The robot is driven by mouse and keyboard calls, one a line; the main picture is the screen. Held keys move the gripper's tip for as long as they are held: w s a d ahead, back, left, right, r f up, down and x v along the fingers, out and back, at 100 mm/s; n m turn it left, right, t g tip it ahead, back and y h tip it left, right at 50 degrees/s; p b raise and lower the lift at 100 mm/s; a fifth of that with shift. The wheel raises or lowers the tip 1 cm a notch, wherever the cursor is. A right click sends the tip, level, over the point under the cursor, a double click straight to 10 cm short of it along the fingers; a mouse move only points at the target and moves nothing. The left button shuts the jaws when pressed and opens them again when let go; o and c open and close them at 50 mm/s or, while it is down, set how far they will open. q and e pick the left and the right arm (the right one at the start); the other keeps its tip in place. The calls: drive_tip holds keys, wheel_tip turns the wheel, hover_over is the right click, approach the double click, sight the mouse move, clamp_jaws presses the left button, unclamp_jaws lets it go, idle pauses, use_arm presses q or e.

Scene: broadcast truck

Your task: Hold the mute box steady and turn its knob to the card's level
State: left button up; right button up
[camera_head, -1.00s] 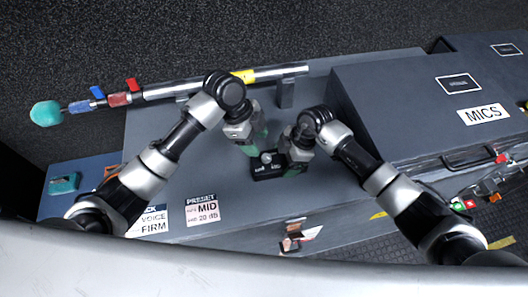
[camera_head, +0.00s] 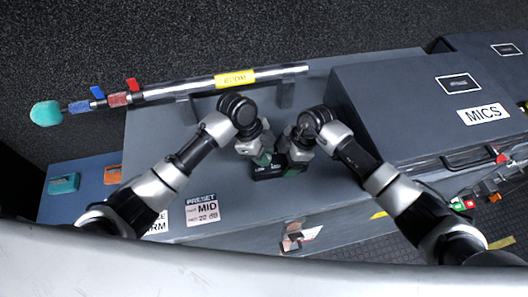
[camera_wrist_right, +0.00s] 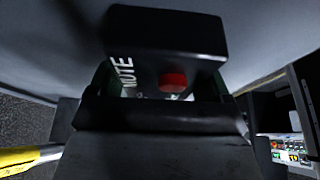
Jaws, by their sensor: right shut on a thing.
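The black mute box (camera_head: 267,174) sits on the grey case top. It also fills the upper middle of the right wrist view (camera_wrist_right: 165,35), with white MUTE lettering and a red button. My right gripper (camera_head: 285,159) is shut on the box at its right end. My left gripper (camera_head: 263,162) is over the left part of the box, where its fingers cover the knob. I cannot tell whether they are open or touching the knob. The PRESET card (camera_head: 202,209) reads MID and 20 dB, and lies front left of the box.
A boom pole (camera_head: 180,89) with a yellow label and teal foam tip lies along the back. The MICS case (camera_head: 420,95) stands close on the right. Another card (camera_head: 158,222) is partly behind my left arm. The case top left of the box is fairly clear.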

use_arm(q)
drive_tip(key=shift+c, duration=0.5)
drive_tip(key=shift+n+t, duration=0.4)
drive_tip(key=shift+n, duration=0.5)
drive_tip(key=o, duration=0.9)
drive_tip(key=v, duration=1.2)
use_arm(e)
drive_tip(key=o, duration=1)
